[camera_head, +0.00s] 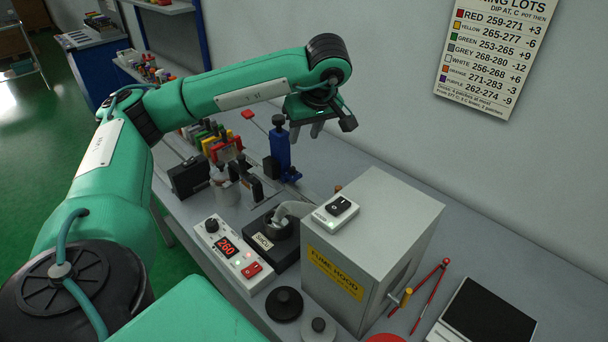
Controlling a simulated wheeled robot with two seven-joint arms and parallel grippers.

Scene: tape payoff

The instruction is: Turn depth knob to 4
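I cannot tell which part is the depth knob, and no depth scale or number 4 is readable. A blue upright device (281,150) with a dark top stands at the back of the bench. My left gripper (305,133) hangs above and to the right of it, fingers down, apart and empty. It touches nothing that I can see. A white controller (236,262) shows a red 260 and has a black knob (211,226) at its upper left. My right gripper is out of view.
A grey fume hood box (385,225) with a switch box (335,211) on top stands right of the black solder pot (272,240). Racks of coloured items (222,148) stand left of the blue device. Red dividers (428,290) and a dark-screened device (488,318) lie far right.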

